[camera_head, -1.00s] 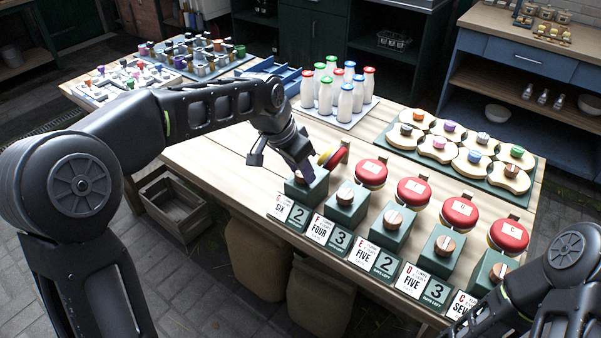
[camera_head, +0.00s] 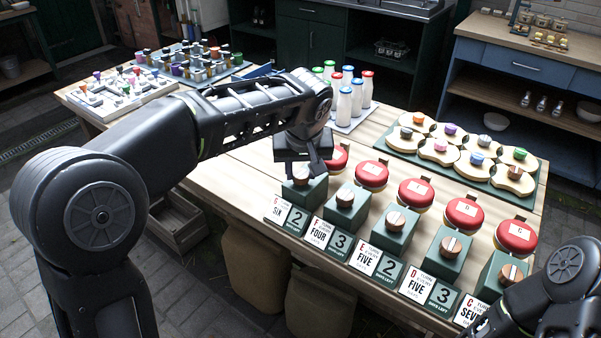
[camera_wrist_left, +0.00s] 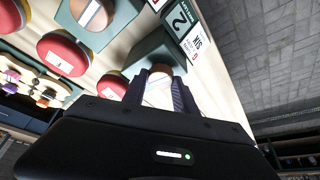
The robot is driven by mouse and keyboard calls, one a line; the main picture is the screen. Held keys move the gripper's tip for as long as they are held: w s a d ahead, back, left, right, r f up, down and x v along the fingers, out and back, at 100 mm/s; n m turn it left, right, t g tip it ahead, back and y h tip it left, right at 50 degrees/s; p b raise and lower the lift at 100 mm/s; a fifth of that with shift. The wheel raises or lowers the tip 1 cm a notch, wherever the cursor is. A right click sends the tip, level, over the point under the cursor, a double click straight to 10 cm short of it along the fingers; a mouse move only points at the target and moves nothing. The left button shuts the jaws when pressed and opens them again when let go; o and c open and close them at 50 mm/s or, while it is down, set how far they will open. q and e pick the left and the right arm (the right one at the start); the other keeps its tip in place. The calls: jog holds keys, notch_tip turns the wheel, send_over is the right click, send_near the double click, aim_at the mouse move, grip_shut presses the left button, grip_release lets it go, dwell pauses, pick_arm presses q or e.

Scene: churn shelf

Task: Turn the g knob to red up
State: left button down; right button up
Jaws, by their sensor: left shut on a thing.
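The g knob (camera_head: 301,179) is a round wooden knob on a green box (camera_head: 304,193) at the left end of the row, behind the G card reading SIX and 2 (camera_head: 288,214). My left gripper (camera_head: 302,168) is above this box and shut on the knob. In the left wrist view, the knob (camera_wrist_left: 159,90) sits between the two fingers (camera_wrist_left: 157,92), with a pale strip on its face. No red mark shows on it; the fingers hide its sides. A red-topped round piece (camera_head: 338,158) stands behind the box. My right gripper is out of view.
Similar boxes with wooden knobs (camera_head: 346,197) run to the right, each with a red-topped piece (camera_head: 372,174) behind. Milk bottles (camera_head: 346,104) stand behind my left gripper. A green board with pale pieces (camera_head: 460,151) is at the back right. My right arm shows at lower right.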

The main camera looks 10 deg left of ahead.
pick_arm(q)
jog(key=shift+n, duration=0.5)
jog(key=c, duration=1)
grip_release()
jog(key=v, duration=0.7)
jog(key=shift+d+r, duration=0.25)
jog(key=shift+r, duration=0.1)
jog(key=shift+s, duration=0.1)
